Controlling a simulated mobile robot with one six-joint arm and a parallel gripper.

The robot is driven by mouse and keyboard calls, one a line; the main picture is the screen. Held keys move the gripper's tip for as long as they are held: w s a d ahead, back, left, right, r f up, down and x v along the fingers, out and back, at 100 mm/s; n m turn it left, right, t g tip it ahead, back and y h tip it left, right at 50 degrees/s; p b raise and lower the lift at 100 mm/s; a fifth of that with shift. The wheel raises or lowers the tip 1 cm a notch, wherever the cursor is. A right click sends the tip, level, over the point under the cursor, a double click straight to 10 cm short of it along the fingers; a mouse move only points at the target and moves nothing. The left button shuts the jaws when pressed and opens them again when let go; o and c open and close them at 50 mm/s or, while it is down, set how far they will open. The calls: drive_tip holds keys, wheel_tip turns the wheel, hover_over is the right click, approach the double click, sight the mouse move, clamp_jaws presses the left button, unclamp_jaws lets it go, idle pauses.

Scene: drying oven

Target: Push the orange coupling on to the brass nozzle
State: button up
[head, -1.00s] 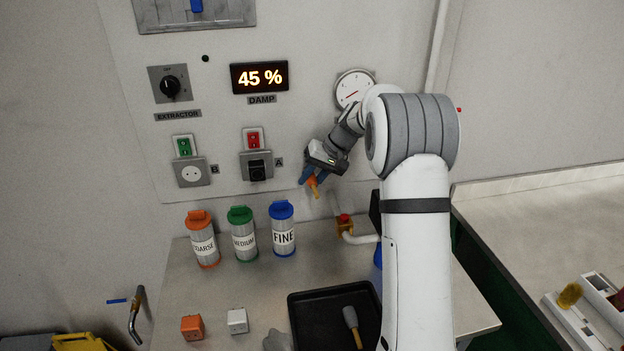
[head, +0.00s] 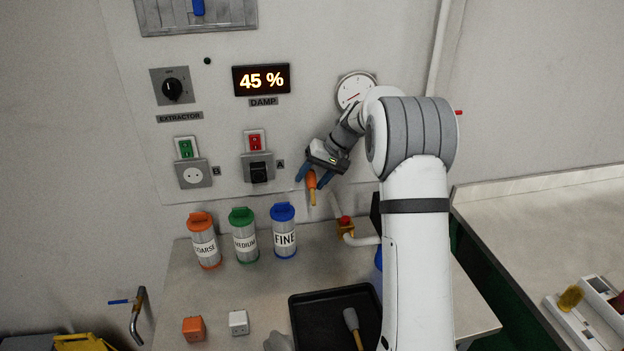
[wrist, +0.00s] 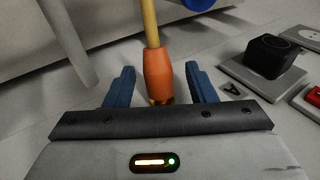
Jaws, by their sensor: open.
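The orange coupling (head: 311,180) is in front of the wall panel, with a tan hose (head: 312,198) hanging from its lower end. In the wrist view the coupling (wrist: 159,76) stands between the two blue fingers. A bit of the brass nozzle (wrist: 160,101) shows at the coupling's end near my palm. The coupling meets it there, but I cannot tell how far on it sits. My gripper (head: 314,176) is open around the coupling, with a gap on each side in the wrist view.
Socket A (head: 258,170) is on the panel left of my gripper. A brass valve with a red knob (head: 346,222) is below right. A black tray (head: 315,315) lies on the bench.

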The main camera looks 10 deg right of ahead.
drive_tip(key=v, duration=0.7)
drive_tip(key=shift+r+b, duration=0.15)
drive_tip(key=shift+b, duration=0.25)
drive_tip(key=shift+d, duration=0.1)
drive_tip(key=shift+c, duration=0.2)
